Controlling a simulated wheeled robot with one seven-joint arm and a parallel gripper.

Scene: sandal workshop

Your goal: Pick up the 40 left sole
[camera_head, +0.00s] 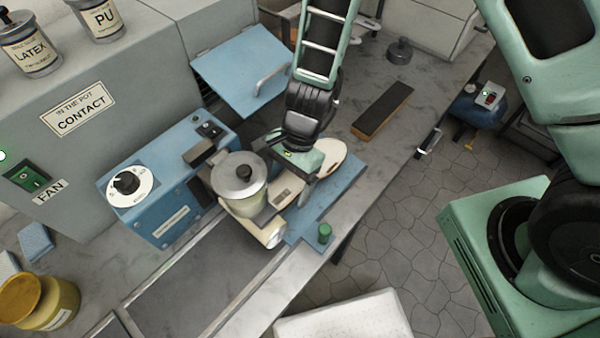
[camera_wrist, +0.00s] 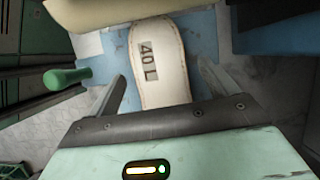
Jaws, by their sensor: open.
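The 40 left sole (camera_wrist: 163,84) is cream, with a "40 L" label facing up in the wrist view. It lies on a blue mat (camera_head: 325,205) on the bench. My gripper (camera_wrist: 160,88) is open, with one finger on each side of the sole's near part and a gap on each side. In the head view my gripper (camera_head: 312,185) is over the blue mat and hides part of the soles. A cream sole end (camera_head: 335,160) shows beyond it there. Whether the fingertips touch the mat is unclear.
A pot with a lid (camera_head: 238,182) stands left of my gripper, by a blue machine (camera_head: 165,195) with a dial. A green peg (camera_head: 325,233) stands at the mat's front edge. A dark-topped block (camera_head: 383,109) lies to the right on the bench. Jars stand at upper left.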

